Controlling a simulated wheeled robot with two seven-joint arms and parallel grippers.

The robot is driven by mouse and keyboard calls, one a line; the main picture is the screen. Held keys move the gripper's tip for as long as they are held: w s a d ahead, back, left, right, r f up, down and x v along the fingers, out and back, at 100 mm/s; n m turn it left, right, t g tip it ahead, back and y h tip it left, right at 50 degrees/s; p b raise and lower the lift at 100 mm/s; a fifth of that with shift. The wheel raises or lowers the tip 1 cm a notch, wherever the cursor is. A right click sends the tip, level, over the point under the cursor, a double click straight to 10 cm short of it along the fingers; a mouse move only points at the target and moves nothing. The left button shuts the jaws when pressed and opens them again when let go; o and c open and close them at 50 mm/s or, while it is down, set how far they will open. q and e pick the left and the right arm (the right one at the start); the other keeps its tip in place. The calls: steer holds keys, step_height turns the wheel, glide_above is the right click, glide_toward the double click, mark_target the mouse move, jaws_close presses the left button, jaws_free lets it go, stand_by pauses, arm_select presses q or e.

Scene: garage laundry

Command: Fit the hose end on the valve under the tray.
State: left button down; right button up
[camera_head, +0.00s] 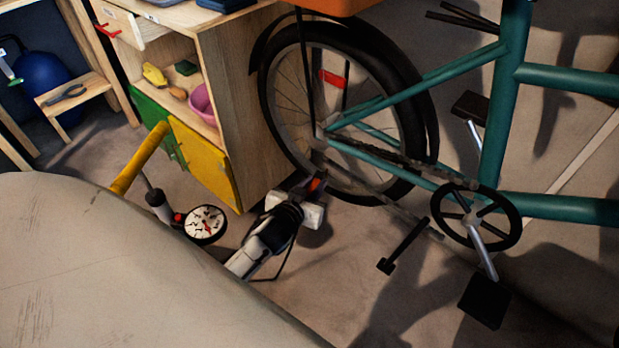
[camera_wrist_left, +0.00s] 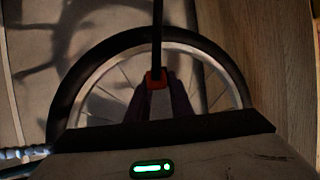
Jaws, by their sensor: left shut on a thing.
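My left gripper (camera_head: 312,184) reaches in from the lower left, low beside the rear bicycle wheel (camera_head: 347,191). It is shut on a small orange-red piece, which I take to be the hose end (camera_head: 316,185). In the left wrist view this hose end (camera_wrist_left: 156,79) sits between the dark fingers, with a black line running up from it and the wheel behind. I cannot make out a valve in either view. An orange tray or crate (camera_head: 338,4) shows at the top edge above the wheel. My right gripper is not in view.
A pump with a yellow handle (camera_head: 139,158) and round gauge (camera_head: 205,224) stands left of my gripper. A wooden cabinet (camera_head: 247,95) with yellow and green doors stands behind. The bicycle's crank (camera_head: 472,218) and pedals are to the right. Floor between is clear.

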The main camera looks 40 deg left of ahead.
mark_target(322, 174)
arm_select(q)
steer(key=shift+w+a, duration=0.2)
steer(key=shift+w, duration=0.75)
steer(key=shift+w+a+b, duration=0.25)
steer(key=shift+w, duration=0.8)
steer(key=shift+w+a+b, duration=0.25)
steer(key=shift+w, duration=0.8)
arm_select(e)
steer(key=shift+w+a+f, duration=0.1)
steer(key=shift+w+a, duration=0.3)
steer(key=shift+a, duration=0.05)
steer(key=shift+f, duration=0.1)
arm_select(q)
steer(key=shift+f+b, duration=0.5)
steer(key=shift+f, duration=0.45)
steer(key=shift+f+b, duration=0.4)
steer(key=shift+b, duration=0.15)
steer(key=shift+f, duration=0.2)
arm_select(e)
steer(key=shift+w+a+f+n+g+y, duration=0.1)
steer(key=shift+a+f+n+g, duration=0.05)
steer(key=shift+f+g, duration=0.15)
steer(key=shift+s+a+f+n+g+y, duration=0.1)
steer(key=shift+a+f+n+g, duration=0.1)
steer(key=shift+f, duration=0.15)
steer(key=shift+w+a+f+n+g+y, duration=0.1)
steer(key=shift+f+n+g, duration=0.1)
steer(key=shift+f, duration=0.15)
arm_select(q)
steer(key=shift+f, duration=0.1)
